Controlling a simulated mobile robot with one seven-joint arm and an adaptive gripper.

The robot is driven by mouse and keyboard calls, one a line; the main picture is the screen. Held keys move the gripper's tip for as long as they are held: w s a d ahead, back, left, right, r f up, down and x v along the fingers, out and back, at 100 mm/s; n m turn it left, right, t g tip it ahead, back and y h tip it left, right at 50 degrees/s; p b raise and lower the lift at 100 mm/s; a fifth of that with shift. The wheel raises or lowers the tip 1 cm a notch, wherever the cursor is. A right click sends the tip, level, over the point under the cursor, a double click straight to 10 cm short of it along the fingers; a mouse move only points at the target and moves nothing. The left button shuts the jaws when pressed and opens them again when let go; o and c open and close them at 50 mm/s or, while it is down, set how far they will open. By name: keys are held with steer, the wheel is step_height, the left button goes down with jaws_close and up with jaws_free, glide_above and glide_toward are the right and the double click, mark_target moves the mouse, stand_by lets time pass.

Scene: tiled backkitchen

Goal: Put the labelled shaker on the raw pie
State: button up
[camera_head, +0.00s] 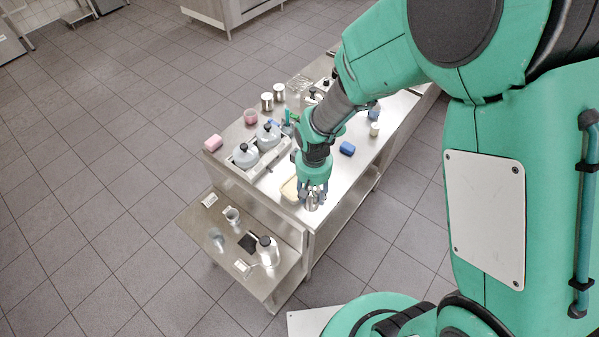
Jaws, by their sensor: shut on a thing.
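My gripper (313,190) points down over the near end of the steel table (338,201). It is shut on a small metallic thing (312,204), which looks like the shaker; no label on it can be read from here. A pale yellowish thing (289,190), which may be the raw pie, lies on the table just left of my gripper and is partly hidden by it. I cannot tell whether the held thing touches the table.
Two grey lidded containers (245,155) stand in a tray left of my gripper. A pink block (213,142), tins (267,101) and a blue block (347,148) stand farther back. A lower side shelf (226,262) holds a bottle (268,250) and cups. The tiled floor at left is clear.

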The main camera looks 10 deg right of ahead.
steer(key=w+a+f, duration=0.1)
steer(key=w+a, duration=0.1)
steer(key=w, duration=1)
steer(key=shift+w+a+p, duration=0.15)
steer(key=shift+a+p, duration=0.2)
steer(key=shift+p, duration=0.05)
steer(key=shift+f, duration=0.15)
steer(key=shift+f, duration=1.7)
steer(key=shift+f, duration=0.15)
steer(key=o, duration=1.3)
steer(key=shift+c, duration=0.2)
step_height(320, 180, up, 12)
steer(key=shift+a+r, duration=0.1)
steer(key=shift+r, duration=0.1)
